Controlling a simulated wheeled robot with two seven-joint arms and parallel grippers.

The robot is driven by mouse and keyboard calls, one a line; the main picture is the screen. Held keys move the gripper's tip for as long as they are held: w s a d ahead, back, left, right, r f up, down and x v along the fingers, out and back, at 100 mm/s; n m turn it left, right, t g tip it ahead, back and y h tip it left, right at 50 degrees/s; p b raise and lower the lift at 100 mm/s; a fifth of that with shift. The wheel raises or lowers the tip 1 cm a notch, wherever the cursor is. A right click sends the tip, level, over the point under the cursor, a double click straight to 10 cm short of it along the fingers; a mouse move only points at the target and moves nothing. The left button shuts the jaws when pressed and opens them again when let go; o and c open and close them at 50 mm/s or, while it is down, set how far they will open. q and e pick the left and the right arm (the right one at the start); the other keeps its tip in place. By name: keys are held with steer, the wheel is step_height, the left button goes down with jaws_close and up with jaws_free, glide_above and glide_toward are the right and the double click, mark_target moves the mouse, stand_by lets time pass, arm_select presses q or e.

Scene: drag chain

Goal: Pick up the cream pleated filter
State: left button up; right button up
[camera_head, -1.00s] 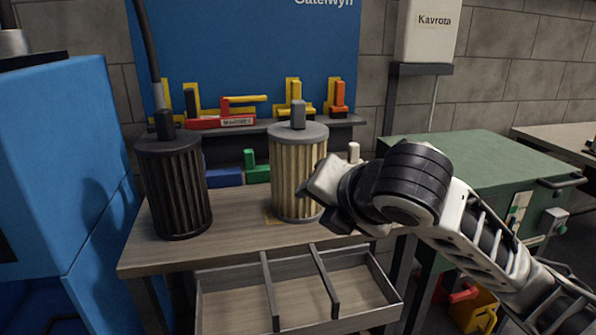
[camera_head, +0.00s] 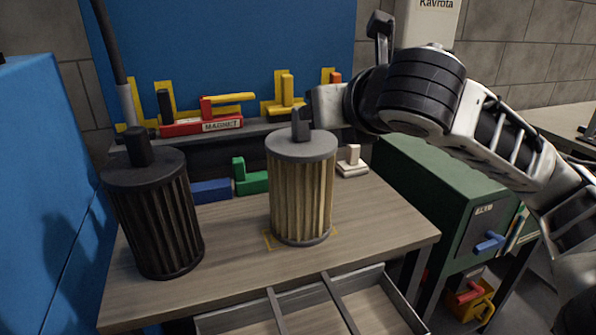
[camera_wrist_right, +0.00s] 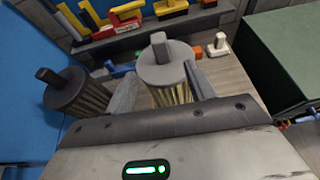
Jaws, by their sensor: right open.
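The cream pleated filter (camera_head: 302,195) stands upright on the wooden bench, with a grey cap and a dark grey knob on top. In the right wrist view it (camera_wrist_right: 168,72) shows between the two fingers. My right gripper (camera_wrist_right: 163,88) is open, with a finger to either side of the filter's cap in that picture; I cannot tell whether they touch it. In the head view my right arm comes in from the right, its wrist beside and above the filter's knob, and its fingers are mostly hidden. My left gripper is not in view.
A dark pleated filter (camera_head: 157,220) stands on the bench (camera_head: 375,215) to the left. Coloured blocks sit on the shelf (camera_head: 258,128) behind, with green, blue and white ones below. An open divided drawer (camera_head: 372,290) is in front; a green cabinet (camera_head: 450,190) stands right.

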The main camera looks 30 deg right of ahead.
steer(key=p+x, duration=0.1)
steer(key=x, duration=0.7)
steer(key=shift+a+f, duration=0.1)
steer(key=shift+f, duration=0.15)
steer(key=shift+x, duration=3.1)
steer(key=shift+r, duration=0.15)
steer(key=shift+c, duration=0.3)
steer(key=shift+r, duration=0.1)
jaws_close()
